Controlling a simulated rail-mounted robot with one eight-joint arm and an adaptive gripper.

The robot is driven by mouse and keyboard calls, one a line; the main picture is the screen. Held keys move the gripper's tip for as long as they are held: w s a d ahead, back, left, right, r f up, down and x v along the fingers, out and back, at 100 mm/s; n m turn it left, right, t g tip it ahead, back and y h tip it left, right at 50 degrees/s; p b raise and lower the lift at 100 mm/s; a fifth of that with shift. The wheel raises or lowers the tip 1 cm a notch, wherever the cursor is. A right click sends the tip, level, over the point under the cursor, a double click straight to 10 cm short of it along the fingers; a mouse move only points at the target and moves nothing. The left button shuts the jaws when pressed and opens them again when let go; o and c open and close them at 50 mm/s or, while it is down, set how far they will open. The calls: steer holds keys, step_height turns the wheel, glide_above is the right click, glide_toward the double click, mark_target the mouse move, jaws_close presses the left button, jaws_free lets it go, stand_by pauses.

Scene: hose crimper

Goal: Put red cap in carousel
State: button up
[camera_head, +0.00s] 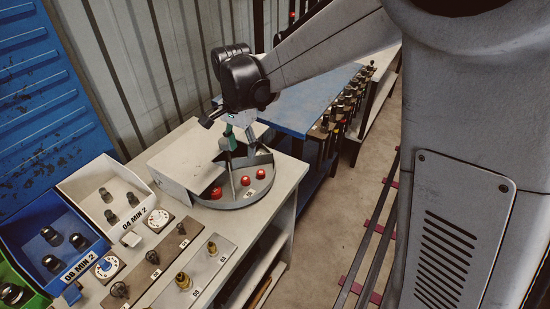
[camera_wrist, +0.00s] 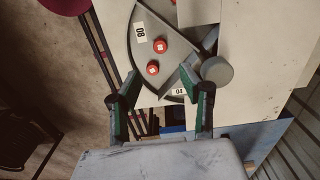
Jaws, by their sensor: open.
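The carousel (camera_head: 235,203) is a round grey tray with upright dividers on the workbench. One red cap (camera_head: 217,192) lies in its left compartment. Two more red caps, one nearer the divider (camera_head: 245,180) and one farther right (camera_head: 260,174), lie in the front right compartment. In the wrist view, two red caps (camera_wrist: 161,46) (camera_wrist: 152,68) lie in a compartment labelled 08. My gripper (camera_head: 239,148) is above the carousel, pointing down. In the wrist view, its green-padded fingers (camera_wrist: 160,90) are apart with nothing held between them.
A pale flat cover (camera_head: 185,160) lies over the carousel's back left. The carousel's grey hub (camera_wrist: 217,70) stands near my right finger in the wrist view. White (camera_head: 110,195) and blue (camera_head: 62,240) bins and plates with fittings (camera_head: 183,281) are at left. A blue table (camera_head: 300,105) stands behind.

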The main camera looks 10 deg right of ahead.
steer(key=s+d+r+n+t, duration=0.3)
steer(key=s+d+r+n, duration=0.1)
steer(key=s+d+r, duration=0.55)
steer(key=s+d+n+t, duration=0.2)
steer(key=s+d, duration=0.1)
steer(key=s, duration=0.3)
steer(key=s+d+n+t, duration=0.2)
steer(key=s+d, duration=0.2)
steer(key=s, duration=0.3)
steer(key=shift+s+d+f+n, duration=0.2)
steer(key=shift+d+f+n, duration=0.05)
steer(key=shift+d+n, duration=0.05)
step_height(320, 180, down, 4)
steer(key=b, duration=0.3)
steer(key=shift+r+b, duration=0.15)
steer(key=shift+b, duration=0.15)
